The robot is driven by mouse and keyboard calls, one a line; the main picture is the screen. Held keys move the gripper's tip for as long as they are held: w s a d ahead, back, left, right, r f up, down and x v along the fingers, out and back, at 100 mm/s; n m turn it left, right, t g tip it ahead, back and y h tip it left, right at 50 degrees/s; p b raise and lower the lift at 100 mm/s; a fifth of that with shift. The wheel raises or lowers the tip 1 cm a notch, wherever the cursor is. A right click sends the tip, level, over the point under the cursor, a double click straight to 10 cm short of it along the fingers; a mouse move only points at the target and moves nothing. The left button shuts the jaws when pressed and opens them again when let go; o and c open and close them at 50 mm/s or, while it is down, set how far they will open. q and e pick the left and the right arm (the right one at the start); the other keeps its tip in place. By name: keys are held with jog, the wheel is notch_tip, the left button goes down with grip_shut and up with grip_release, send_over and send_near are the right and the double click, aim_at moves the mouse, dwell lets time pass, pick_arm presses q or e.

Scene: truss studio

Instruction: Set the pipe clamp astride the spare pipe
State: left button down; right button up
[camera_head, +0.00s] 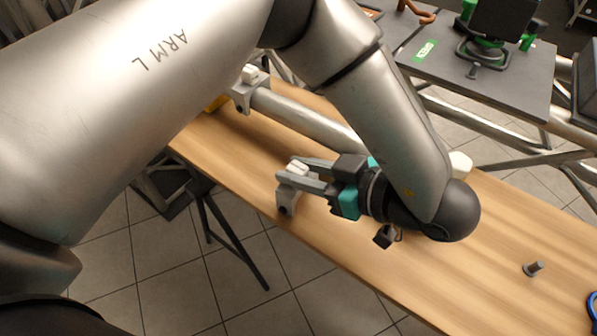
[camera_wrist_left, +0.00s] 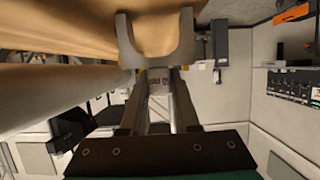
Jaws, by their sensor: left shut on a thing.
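The grey pipe clamp (camera_head: 286,196) is held by my left gripper (camera_head: 296,172) above the near edge of the wooden bench, its jaws pointing down. In the left wrist view, the clamp's U-shaped opening (camera_wrist_left: 128,45) faces away from the fingers (camera_wrist_left: 160,86), which are shut on its stem. The spare pipe (camera_head: 300,117) is a thick grey tube along the bench's far side; it shows at the left of the wrist view (camera_wrist_left: 55,95). The clamp is apart from the pipe, on its near side. My forearm hides the pipe's right part. My right gripper is not in view.
Another grey bracket (camera_head: 243,92) stands at the pipe's left end. A dark table (camera_head: 500,82) with green equipment lies beyond. The bench's right half is mostly clear.

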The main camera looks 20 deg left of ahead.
pick_arm(q)
jog(key=shift+f, duration=0.2)
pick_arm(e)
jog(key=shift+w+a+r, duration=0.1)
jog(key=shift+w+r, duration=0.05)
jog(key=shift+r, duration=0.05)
pick_arm(q)
jog(key=c, duration=0.6)
grip_release()
jog(key=shift+c, duration=0.2)
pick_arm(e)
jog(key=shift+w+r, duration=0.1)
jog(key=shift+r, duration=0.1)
pick_arm(q)
jog(key=shift+r, duration=0.1)
